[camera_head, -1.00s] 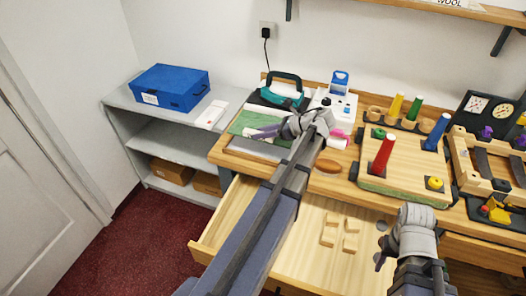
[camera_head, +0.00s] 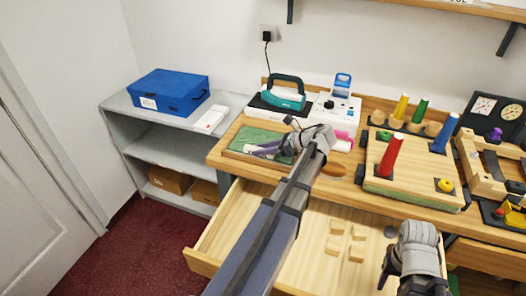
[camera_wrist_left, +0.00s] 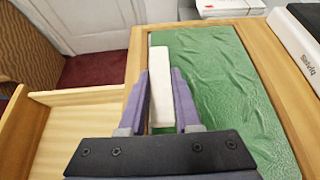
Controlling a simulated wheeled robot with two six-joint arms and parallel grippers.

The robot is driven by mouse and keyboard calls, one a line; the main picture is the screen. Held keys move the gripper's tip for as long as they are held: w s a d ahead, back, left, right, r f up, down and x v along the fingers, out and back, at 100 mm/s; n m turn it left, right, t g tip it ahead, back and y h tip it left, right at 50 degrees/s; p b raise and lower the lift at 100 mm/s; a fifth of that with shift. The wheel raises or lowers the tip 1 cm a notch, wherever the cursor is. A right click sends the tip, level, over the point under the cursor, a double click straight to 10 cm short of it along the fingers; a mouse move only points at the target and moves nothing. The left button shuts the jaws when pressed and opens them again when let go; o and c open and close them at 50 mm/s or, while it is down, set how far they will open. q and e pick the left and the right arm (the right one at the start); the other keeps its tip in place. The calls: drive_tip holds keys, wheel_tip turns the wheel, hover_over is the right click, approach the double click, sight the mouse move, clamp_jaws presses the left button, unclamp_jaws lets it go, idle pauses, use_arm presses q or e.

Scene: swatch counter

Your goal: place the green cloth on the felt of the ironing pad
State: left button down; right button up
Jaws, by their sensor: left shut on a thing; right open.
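The green cloth (camera_head: 265,136) lies spread at the left end of the counter. It also shows, rumpled, in the left wrist view (camera_wrist_left: 217,75). A white bar (camera_wrist_left: 160,58) runs along its left edge there. My left gripper (camera_head: 252,151) is shut on this white bar; its purple fingers (camera_wrist_left: 162,88) stand either side of it. My right gripper (camera_head: 384,274) is open and empty over the drawer's right side.
A teal iron (camera_head: 284,93) stands behind the cloth, beside a white device (camera_head: 335,108). The open drawer (camera_head: 290,240) holds several wooden blocks. A peg board (camera_head: 415,183) stands to the right. A grey shelf (camera_head: 150,118) with a blue box (camera_head: 168,91) is at left.

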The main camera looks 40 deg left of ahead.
use_arm(q)
drive_tip(key=shift+f, duration=0.1)
use_arm(e)
drive_tip(key=shift+f, duration=0.1)
use_arm(q)
drive_tip(key=c, duration=1.1)
unclamp_jaws()
drive_tip(key=shift+f, duration=0.1)
drive_tip(key=o, duration=0.5)
drive_tip(key=shift+r, duration=0.35)
use_arm(e)
drive_tip(key=shift+r, duration=0.3)
use_arm(q)
drive_tip(key=p+v, duration=0.5)
drive_tip(key=v, duration=0.5)
drive_tip(key=shift+d+r, duration=0.1)
drive_tip(key=shift+d, duration=0.1)
drive_tip(key=shift+w+d+r+p, duration=0.1)
drive_tip(key=shift+d+p, duration=0.1)
drive_tip(key=shift+d, duration=0.1)
drive_tip(key=shift+w+d+r+p, duration=0.1)
drive_tip(key=shift+d+r+p, duration=0.1)
drive_tip(key=shift+d, duration=0.15)
use_arm(e)
wheel_tip(320, 180, up, 5)
drive_tip(key=shift+r, duration=0.2)
